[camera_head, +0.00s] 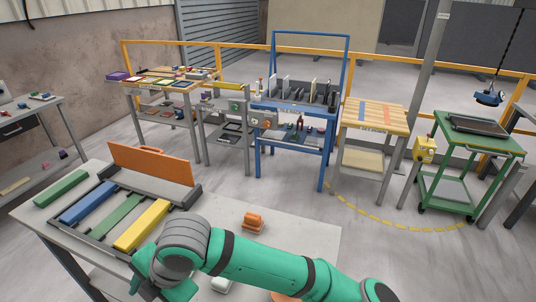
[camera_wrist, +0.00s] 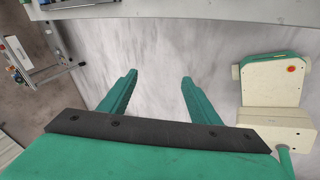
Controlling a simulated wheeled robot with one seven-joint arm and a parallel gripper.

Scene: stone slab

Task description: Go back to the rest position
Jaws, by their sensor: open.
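My gripper (camera_wrist: 159,76) is open and empty in the wrist view, with its two green fingers apart and bare grey floor showing between them. In the head view my green arm reaches left over the front of the grey stone slab table (camera_head: 300,236). My wrist is bent down near the yellow bar (camera_head: 142,226), and my fingers cannot be made out there. In the wrist view a pale slab edge (camera_wrist: 240,10) runs along the top, beyond my fingertips. Nothing is held.
A dark rack (camera_head: 98,236) on the slab holds blue, green and yellow bars beside an upright orange panel (camera_head: 152,172). A green bar (camera_head: 61,188) lies left. A small orange piece (camera_head: 253,221) lies near my arm. Several workbenches stand behind, with open floor between.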

